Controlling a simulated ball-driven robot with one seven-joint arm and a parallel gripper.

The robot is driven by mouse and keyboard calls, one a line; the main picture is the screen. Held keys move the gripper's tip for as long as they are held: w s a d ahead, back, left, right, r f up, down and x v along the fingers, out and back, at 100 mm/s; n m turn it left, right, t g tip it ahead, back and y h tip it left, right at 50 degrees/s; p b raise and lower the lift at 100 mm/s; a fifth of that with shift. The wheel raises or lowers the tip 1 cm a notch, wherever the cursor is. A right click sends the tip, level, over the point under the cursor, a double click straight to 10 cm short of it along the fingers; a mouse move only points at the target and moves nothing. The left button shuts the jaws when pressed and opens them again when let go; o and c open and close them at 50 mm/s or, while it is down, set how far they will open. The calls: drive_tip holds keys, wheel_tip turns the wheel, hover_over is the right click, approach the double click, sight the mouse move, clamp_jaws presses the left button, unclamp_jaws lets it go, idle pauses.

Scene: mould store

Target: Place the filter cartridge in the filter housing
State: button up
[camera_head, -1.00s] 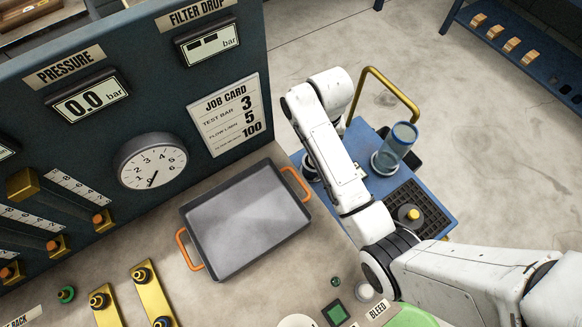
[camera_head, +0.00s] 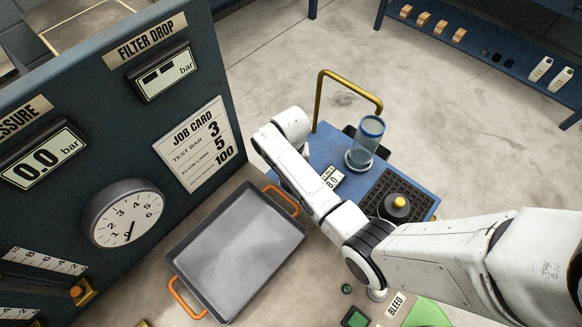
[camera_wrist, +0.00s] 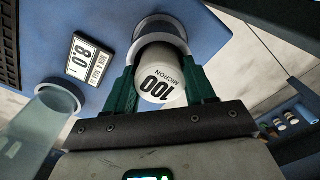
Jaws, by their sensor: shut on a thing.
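The white filter cartridge (camera_wrist: 160,82), marked 100 MICRON, shows in the wrist view between the green fingers of my gripper (camera_wrist: 162,88). My gripper is shut on it. Its far end is at a round, pale-rimmed holder (camera_wrist: 158,28) on the blue trolley; I cannot tell how far inside it sits. A clear blue cylinder (camera_head: 367,142), possibly the filter housing, stands upright in a ring on the trolley in the head view. It also shows in the wrist view (camera_wrist: 42,125), to the left of my gripper. My arm hides the gripper and cartridge in the head view.
The blue trolley (camera_head: 330,150) has a gold handle (camera_head: 349,82), an 8.0 display (camera_wrist: 84,62) and a black grid (camera_head: 375,201) bearing a yellow-topped round part (camera_head: 397,206). A grey tray (camera_head: 240,245) with orange handles lies left of the arm. A gauge panel (camera_head: 100,130) stands at left.

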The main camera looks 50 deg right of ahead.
drive_tip(key=shift+f, duration=0.15)
drive_tip(key=o, duration=1.1)
wheel_tip(320, 180, up, 12)
drive_tip(key=shift+r+p, duration=0.15)
drive_tip(key=shift+p, duration=0.15)
